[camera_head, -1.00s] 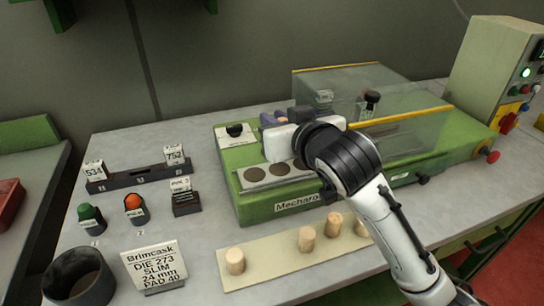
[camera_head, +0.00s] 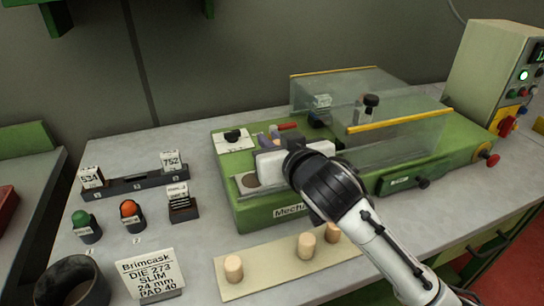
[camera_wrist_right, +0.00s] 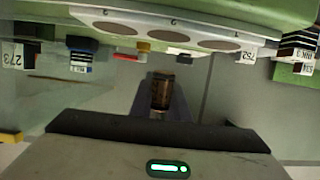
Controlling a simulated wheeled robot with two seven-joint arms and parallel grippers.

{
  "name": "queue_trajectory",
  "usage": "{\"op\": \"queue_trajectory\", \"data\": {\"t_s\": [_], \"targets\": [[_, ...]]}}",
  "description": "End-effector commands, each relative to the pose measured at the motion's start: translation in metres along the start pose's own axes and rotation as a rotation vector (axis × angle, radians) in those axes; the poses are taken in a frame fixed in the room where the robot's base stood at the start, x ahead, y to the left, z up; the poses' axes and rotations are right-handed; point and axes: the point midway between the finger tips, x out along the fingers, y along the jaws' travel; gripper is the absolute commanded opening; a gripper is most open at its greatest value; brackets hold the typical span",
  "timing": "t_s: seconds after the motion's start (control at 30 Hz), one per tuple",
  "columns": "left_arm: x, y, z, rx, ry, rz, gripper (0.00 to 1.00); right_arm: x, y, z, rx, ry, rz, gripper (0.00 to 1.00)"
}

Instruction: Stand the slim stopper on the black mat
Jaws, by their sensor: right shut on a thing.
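I cannot clearly pick out the black mat. My left gripper is out of view.
The green machine (camera_head: 285,213) has clear guards with yellow edges and a plate with round discs (camera_wrist_right: 162,35). A control box (camera_head: 490,75) stands at right.

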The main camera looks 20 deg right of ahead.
Motion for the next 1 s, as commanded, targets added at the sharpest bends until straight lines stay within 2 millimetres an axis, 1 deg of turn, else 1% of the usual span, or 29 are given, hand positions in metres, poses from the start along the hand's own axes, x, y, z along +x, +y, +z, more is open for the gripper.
{"op": "queue_trajectory", "data": {"t_s": [0.03, 0.2, 0.6, 0.63, 0.7, 0.73, 1.0], "targets": [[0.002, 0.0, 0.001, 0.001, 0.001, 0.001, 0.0, 0.003, 0.0, 0.013, -0.002, -0.006, 0.0, 0.0], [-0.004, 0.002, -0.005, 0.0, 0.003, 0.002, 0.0, 0.009, 0.0, 0.03, -0.001, -0.006, 0.0, 0.0], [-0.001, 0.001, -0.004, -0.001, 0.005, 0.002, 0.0, 0.011, 0.0, 0.036, 0.0, -0.002, -0.001, 0.0], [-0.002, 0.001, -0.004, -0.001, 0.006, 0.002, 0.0, 0.01, 0.0, 0.035, 0.0, -0.001, -0.001, 0.19], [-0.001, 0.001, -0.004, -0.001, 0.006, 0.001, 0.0, 0.01, 0.0, 0.035, 0.0, -0.001, -0.001, 0.31], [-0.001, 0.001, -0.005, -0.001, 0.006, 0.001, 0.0, 0.01, 0.0, 0.035, 0.0, -0.001, -0.001, 0.34], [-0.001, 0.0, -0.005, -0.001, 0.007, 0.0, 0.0, 0.01, 0.0, 0.035, -0.001, -0.001, -0.001, 0.34]]}}
